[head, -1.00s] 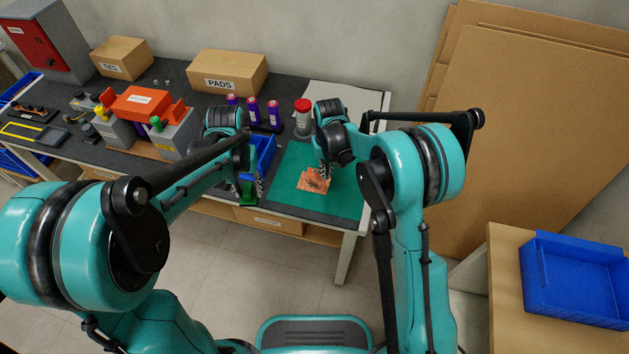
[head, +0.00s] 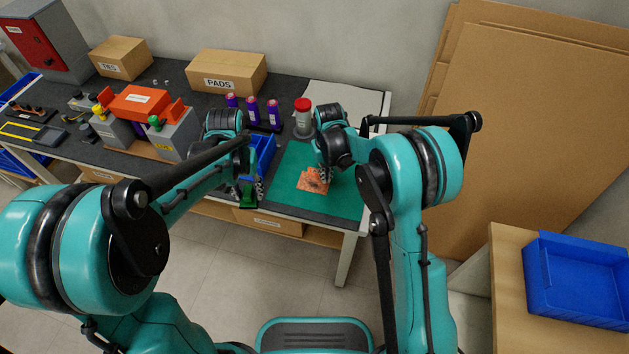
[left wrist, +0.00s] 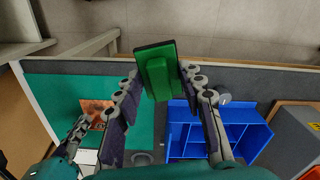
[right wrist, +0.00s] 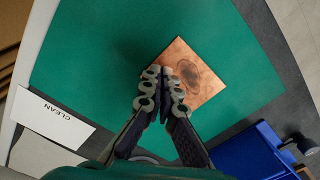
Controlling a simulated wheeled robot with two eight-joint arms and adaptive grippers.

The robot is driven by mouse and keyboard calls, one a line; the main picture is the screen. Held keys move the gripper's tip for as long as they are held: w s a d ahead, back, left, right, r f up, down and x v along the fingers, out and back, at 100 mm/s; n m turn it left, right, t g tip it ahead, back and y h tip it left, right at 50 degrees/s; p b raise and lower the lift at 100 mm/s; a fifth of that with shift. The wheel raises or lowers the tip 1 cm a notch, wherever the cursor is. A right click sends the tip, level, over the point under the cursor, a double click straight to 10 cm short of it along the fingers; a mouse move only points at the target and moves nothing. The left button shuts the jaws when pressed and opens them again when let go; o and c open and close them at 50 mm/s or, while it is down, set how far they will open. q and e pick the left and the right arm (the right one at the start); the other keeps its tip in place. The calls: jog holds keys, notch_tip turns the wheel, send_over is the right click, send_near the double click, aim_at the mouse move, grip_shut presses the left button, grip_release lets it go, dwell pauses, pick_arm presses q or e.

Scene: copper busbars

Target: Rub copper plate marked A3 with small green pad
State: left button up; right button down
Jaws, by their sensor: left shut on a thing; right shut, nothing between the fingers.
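The copper plate (head: 314,181) lies flat on the green mat (head: 345,203), with a dark smudge on its face; I cannot read a mark on it. In the right wrist view the plate (right wrist: 200,75) sits at the tips of my right gripper (right wrist: 168,72), which is shut and empty and touches or hovers over the plate's near corner. My left gripper (left wrist: 157,88) is shut on the small green pad (left wrist: 157,70), held by its raised grip near the table's front edge. In the head view the pad (head: 247,198) is left of the mat.
A blue bin (head: 262,152) stands left of the mat, close to my left gripper. A red-capped jar (head: 302,118) and several purple bottles stand behind. Much of the mat is clear.

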pick_arm(q)
jog(key=shift+f+b, duration=0.4)
pick_arm(e)
jog(key=shift+f, duration=0.55)
pick_arm(q)
jog(key=shift+r, duration=0.1)
pick_arm(e)
jog(key=shift+r, duration=0.15)
